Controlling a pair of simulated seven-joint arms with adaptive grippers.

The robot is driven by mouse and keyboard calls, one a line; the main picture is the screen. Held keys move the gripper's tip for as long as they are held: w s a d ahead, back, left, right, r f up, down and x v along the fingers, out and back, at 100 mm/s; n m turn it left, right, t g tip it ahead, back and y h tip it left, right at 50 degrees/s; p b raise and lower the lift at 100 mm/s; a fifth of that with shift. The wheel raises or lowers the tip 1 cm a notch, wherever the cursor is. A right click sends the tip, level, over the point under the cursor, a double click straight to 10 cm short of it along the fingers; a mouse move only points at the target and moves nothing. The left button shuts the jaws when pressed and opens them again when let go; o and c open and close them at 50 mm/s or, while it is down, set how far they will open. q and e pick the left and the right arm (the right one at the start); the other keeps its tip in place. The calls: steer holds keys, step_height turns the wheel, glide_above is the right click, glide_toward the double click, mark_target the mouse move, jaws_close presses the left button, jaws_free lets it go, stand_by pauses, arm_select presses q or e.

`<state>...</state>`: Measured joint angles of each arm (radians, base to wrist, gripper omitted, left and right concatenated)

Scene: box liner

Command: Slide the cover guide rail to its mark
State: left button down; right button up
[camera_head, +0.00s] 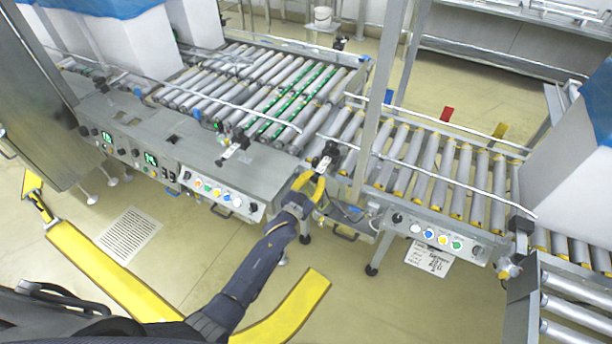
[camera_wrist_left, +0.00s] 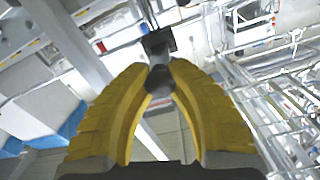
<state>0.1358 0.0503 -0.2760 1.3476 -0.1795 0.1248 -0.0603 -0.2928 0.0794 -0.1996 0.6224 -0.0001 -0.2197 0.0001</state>
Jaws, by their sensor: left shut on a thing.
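My left gripper (camera_head: 312,184) has yellow fingers and is shut on a dark knob at the front edge of the roller conveyor. In the left wrist view the two fingertips (camera_wrist_left: 158,72) close around this round dark knob (camera_wrist_left: 159,84), with a black block (camera_wrist_left: 158,42) just beyond it. A thin silver guide rail (camera_head: 430,176) runs above the rollers from near the black clamp (camera_head: 326,158) toward the right. The fingers hide part of the knob. I cannot make out the rail's mark. My right gripper is not in view.
A control panel with coloured buttons (camera_head: 436,237) sits right of the gripper, another (camera_head: 218,192) left of it. A grey post (camera_head: 380,90) stands just behind. A white box with blue liner (camera_head: 570,165) is at the right. Open floor lies in front.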

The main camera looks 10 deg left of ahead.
arm_select(q)
steer(key=c, duration=1.1)
jaws_free()
steer(key=shift+o, duration=0.2)
steer(key=v, duration=1.2)
steer(key=s+a+f+g+y, duration=0.1)
steer(key=s+a+f+g, duration=0.3)
steer(key=f, duration=0.7)
steer(key=s+f+n+g+y, duration=0.1)
steer(key=s+f, duration=0.5)
steer(key=f, duration=0.4)
steer(key=s+a+f+g+y, duration=0.1)
steer(key=s+a+f+g, duration=0.3)
steer(key=f, duration=0.7)
steer(key=s+a+f+g, duration=0.1)
steer(key=s+f, duration=0.4)
steer(key=s, duration=0.7)
steer(key=s+a+f+n+g+y, duration=0.1)
steer(key=s+f+g, duration=0.2)
steer(key=s, duration=1)
steer(key=s+a+f+g+y, duration=0.1)
steer(key=s+a+f+g, duration=0.1)
steer(key=s+f, duration=0.7)
steer(key=s+g, duration=0.1)
steer(key=s, duration=0.3)
